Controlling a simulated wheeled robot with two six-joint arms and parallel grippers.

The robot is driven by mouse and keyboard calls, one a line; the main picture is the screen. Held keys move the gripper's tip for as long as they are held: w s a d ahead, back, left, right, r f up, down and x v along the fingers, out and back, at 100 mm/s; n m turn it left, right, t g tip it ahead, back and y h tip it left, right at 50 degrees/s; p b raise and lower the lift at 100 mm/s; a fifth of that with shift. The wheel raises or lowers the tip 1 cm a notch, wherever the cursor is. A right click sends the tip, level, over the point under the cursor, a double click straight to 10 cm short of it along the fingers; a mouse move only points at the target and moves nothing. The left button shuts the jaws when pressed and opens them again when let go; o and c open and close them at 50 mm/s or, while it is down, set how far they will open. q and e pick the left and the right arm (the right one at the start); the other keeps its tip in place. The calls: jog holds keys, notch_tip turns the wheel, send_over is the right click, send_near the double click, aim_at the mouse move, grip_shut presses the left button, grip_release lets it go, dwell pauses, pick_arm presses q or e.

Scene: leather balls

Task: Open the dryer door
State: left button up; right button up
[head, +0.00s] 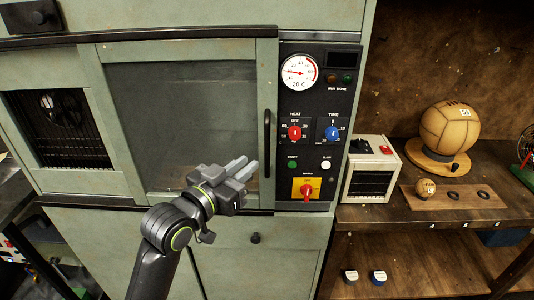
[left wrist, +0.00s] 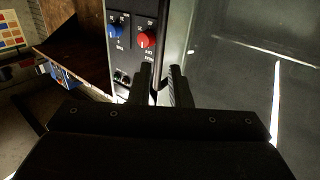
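The dryer door (head: 262,75) is a green-framed glass door and looks closed. Its black vertical bar handle (head: 267,143) runs along the right edge. My left gripper (head: 248,166) is in front of the door's lower right part, with its fingertips just left of the handle's lower half in the head view. In the left wrist view my left gripper (left wrist: 161,70) has its two fingers apart, with a dark strip, probably the handle, in line with the gap between them. Whether they touch it is unclear. My right gripper is not in view.
The black control panel (head: 318,120), with a dial, knobs and a yellow-backed red switch, is just right of the door. A small white-framed box (head: 368,170) and a leather ball (head: 449,130) stand on the wooden shelf at right.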

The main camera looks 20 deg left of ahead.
pick_arm(q)
jog(key=b, duration=0.3)
send_over(267, 173)
jog(key=shift+w+a, duration=0.1)
jog(key=shift+w, duration=0.3)
grip_shut()
